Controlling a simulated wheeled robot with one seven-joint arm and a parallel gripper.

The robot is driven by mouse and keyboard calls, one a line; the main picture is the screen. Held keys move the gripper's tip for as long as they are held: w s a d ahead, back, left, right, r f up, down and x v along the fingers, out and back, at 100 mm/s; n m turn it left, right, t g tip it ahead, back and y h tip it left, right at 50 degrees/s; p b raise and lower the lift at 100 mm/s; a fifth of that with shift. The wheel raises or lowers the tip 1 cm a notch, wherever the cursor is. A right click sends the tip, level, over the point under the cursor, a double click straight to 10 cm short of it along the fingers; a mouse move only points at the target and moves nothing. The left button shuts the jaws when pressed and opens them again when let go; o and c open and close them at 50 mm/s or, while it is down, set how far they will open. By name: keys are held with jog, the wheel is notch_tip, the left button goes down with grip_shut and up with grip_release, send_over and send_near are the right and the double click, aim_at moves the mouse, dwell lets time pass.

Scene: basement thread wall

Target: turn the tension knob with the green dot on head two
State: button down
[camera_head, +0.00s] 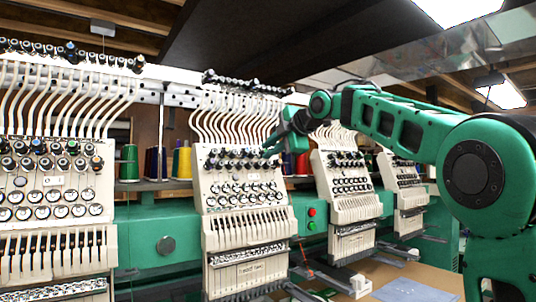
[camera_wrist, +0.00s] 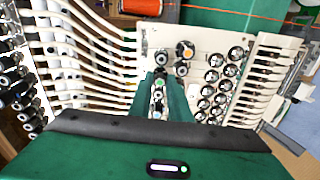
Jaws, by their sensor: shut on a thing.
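Head two (camera_head: 248,225) is the white sewing head in the middle of the head view. Its upper panel (camera_wrist: 213,38) carries rows of dark tension knobs and silver round discs. In the wrist view the knob with the green dot (camera_wrist: 159,83) sits between my green fingertips, and my gripper (camera_wrist: 160,78) is shut on it. A knob with an orange dot (camera_wrist: 188,52) and one with a pale dot (camera_wrist: 162,58) are close by. In the head view my gripper (camera_head: 272,147) reaches head two's knobs from the right; the colored dots are too small to tell there.
White thread tubes (camera_wrist: 90,60) curve close along the left of my fingers. The head to the left (camera_head: 55,190) and the head to the right (camera_head: 345,185) flank head two. Thread cones (camera_head: 182,162) stand behind. A red and a green button (camera_head: 311,219) are on the beam.

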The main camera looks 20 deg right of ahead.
jog(key=c, duration=1.6)
grip_release()
jog(key=shift+c, duration=0.2)
jog(key=shift+s, duration=0.1)
jog(key=v, duration=1)
jog(key=shift+s+d, duration=0.15)
jog(key=shift+s, duration=0.05)
